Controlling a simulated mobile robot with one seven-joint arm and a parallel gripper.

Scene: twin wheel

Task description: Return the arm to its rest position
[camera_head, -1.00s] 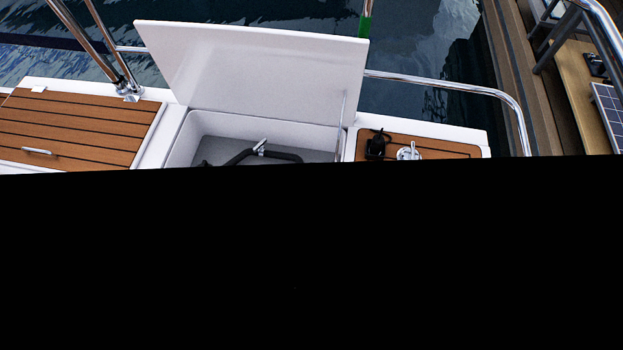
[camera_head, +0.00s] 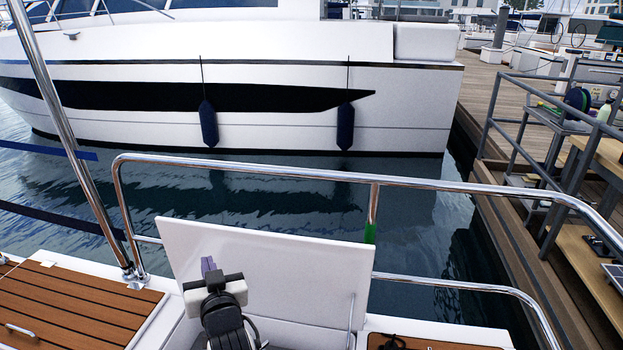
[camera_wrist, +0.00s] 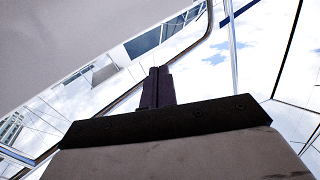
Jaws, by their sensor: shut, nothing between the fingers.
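My gripper (camera_head: 208,266) is in the lower middle of the head view, in front of the raised white locker lid (camera_head: 300,265). Its fingers point upward and are shut with nothing between them. In the wrist view the shut dark fingers (camera_wrist: 157,88) stand above the dark gripper body, against bright sky. The pale surface of the lid (camera_wrist: 80,45) fills the upper left of the wrist view. I cannot tell the exact gap between gripper and lid. The inside of the locker is mostly hidden.
A steel rail (camera_head: 270,172) runs behind the lid, with a steel post (camera_head: 70,130) at left. Teak decking (camera_head: 75,305) lies left of the locker. Beyond are water, a white yacht (camera_head: 270,110) and a dock with grey railings (camera_head: 540,130) at right.

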